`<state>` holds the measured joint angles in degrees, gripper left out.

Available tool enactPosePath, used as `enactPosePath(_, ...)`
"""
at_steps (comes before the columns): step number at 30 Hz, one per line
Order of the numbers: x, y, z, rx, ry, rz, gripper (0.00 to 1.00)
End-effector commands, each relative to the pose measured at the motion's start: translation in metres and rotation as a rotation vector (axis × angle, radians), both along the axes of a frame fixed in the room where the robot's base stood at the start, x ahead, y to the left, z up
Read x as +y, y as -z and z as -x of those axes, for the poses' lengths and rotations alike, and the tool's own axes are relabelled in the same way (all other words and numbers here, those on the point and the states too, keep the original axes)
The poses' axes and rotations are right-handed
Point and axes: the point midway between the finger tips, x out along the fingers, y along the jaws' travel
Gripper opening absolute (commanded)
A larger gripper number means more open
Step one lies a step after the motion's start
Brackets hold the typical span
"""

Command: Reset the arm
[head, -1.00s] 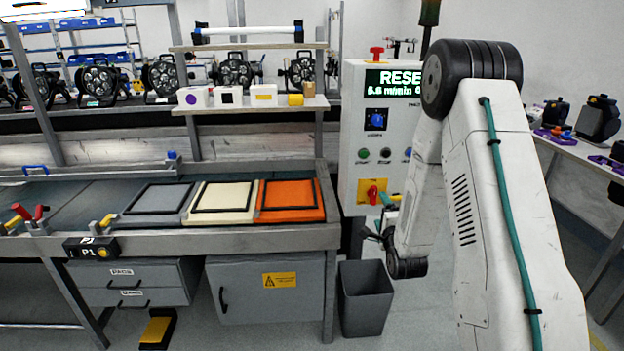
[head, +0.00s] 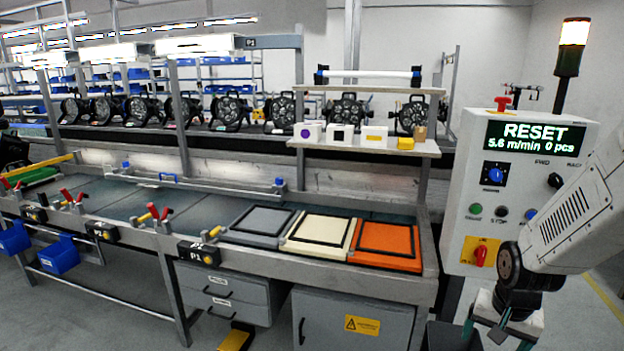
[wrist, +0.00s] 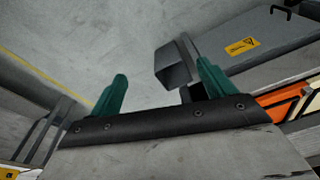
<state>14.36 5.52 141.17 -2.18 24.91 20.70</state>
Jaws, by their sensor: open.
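My gripper (wrist: 160,95) shows in the wrist view with its two green fingers wide apart and nothing between them. The grey floor lies beyond the fingers. The arm stands in front of the control box (head: 468,215), whose screen reads RESET, 5.6 m/min, 0 pcs. A red and yellow switch (head: 480,254) is on the box beside the arm.
Grey (head: 262,220), cream (head: 318,229) and orange (head: 387,245) trays lie on the bench's right end. A grey bin (wrist: 176,62) stands on the floor near the cabinet (wrist: 250,42). Several par cans (head: 228,110) stand behind. The floor at left front is clear.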

Motion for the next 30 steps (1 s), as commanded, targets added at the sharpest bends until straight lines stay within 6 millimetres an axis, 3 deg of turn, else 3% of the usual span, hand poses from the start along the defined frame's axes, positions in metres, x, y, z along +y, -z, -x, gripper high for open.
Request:
enactPosePath(1, 0.011, -0.021, 0.016, 0.038, -0.065, -0.002, 0.82)
enactPosePath(6, 0.041, -0.078, 0.076, 0.173, -0.265, -0.025, 0.82)
enactPosePath(15, 0.08, -0.157, 0.165, 0.222, -0.503, -0.036, 0.82)
enactPosePath(22, 0.093, -0.187, 0.184, 0.079, -0.555, 0.013, 0.82)
enactPosePath(30, 0.098, -0.195, 0.186, 0.038, -0.577, 0.026, 0.82)
